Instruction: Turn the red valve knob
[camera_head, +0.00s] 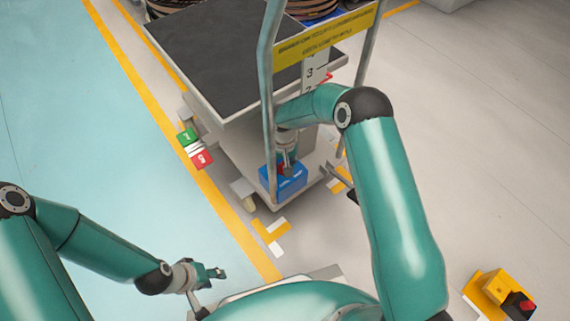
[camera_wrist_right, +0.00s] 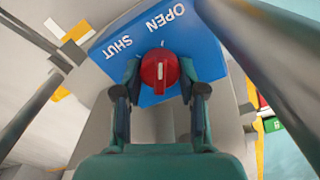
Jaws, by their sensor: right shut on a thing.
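The red valve knob (camera_wrist_right: 160,67) sits on a blue panel (camera_wrist_right: 150,40) lettered OPEN and SHUT. A white mark on the knob runs about up and down in the wrist view. In the head view the blue box (camera_head: 292,184) stands low at the cart's near end, with the knob mostly hidden by my right gripper (camera_head: 285,160). The fingers of the right gripper (camera_wrist_right: 160,78) are on both sides of the knob, shut on it. My left gripper (camera_head: 214,273) is empty at the lower left, away from the cart; its jaw opening is too small to judge.
A cart with a dark top (camera_head: 225,50) and an upright frame with a yellow sign (camera_head: 325,35) stands around the box. Green and red blocks (camera_head: 203,158) are at its left side. A yellow box with a red button (camera_head: 500,290) is at lower right. Floor on the left is clear.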

